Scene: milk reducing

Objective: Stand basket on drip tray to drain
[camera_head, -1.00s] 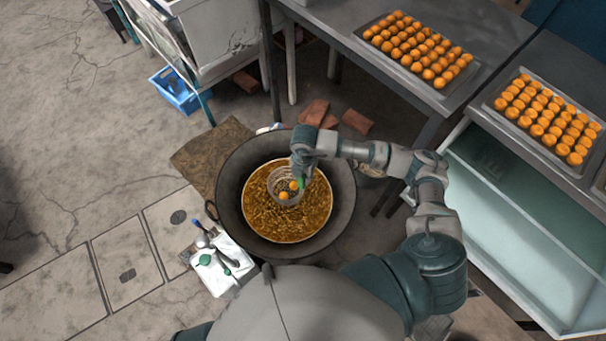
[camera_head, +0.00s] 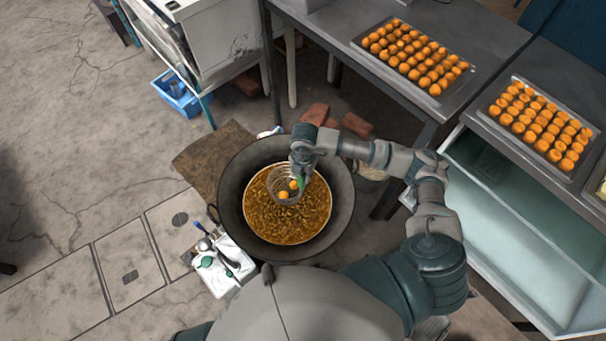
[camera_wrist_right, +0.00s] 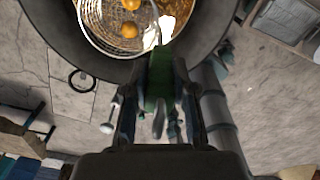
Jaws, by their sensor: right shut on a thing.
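The wire basket (camera_head: 286,183) holds two orange balls and hangs over the wide dark wok (camera_head: 232,205) of bubbling golden liquid (camera_head: 285,222), near its far side. I cannot tell whether its bottom touches the liquid. My right gripper (camera_head: 301,178) is shut on the basket's green handle. In the right wrist view the handle (camera_wrist_right: 158,85) runs between the fingers, and the round basket rim (camera_wrist_right: 98,45) with the balls (camera_wrist_right: 129,30) shows at the top. I cannot identify the drip tray for certain. My left gripper is out of view.
A white tray with utensils (camera_head: 222,274) lies at the wok's lower left. Two metal trays of orange balls (camera_head: 415,55) (camera_head: 540,122) stand on the tables at upper right. Brown sacking (camera_head: 200,160), bricks (camera_head: 318,112) and a blue crate (camera_head: 178,95) lie on the floor.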

